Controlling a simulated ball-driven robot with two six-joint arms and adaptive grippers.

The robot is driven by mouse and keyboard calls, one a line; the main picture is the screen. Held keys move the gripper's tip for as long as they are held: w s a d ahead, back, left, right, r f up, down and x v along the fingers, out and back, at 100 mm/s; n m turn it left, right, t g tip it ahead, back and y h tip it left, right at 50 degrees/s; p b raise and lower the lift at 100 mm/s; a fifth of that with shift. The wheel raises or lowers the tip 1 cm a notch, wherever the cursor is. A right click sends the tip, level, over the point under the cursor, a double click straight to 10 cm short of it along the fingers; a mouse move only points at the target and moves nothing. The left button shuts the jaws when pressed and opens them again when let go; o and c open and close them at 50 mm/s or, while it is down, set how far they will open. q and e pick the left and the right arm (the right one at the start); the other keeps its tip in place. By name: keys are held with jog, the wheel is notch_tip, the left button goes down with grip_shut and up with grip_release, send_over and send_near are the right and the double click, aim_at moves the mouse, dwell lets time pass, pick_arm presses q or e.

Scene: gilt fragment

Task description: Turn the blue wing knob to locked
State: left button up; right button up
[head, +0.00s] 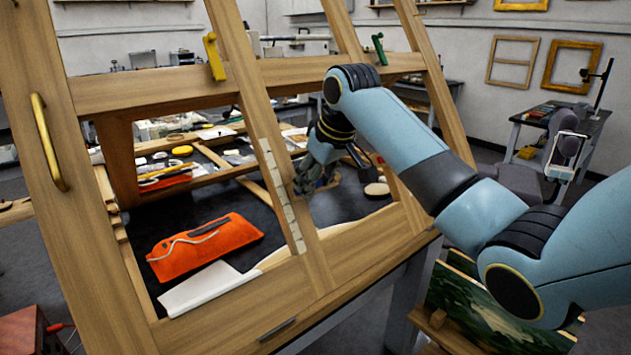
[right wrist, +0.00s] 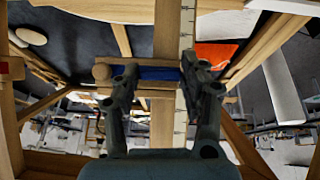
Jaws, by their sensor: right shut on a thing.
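The blue wing knob (right wrist: 158,73) shows in the right wrist view as a blue bar lying crosswise over a wooden bar of the frame. My right gripper (right wrist: 160,78) is shut on it, with one finger at each end of the blue bar. In the head view my right gripper (head: 304,184) is at the frame's middle upright, and the knob is hidden there. I cannot make out any locked mark. My left gripper is not in view.
Behind lie an orange pouch (head: 205,245) and a white cloth (head: 205,287) on a dark surface.

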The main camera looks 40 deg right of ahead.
jog(key=shift+m+y, duration=0.3)
jog(key=shift+m, duration=0.1)
dwell(0.3)
jog(key=o, duration=1.2)
jog(key=v, duration=1.2)
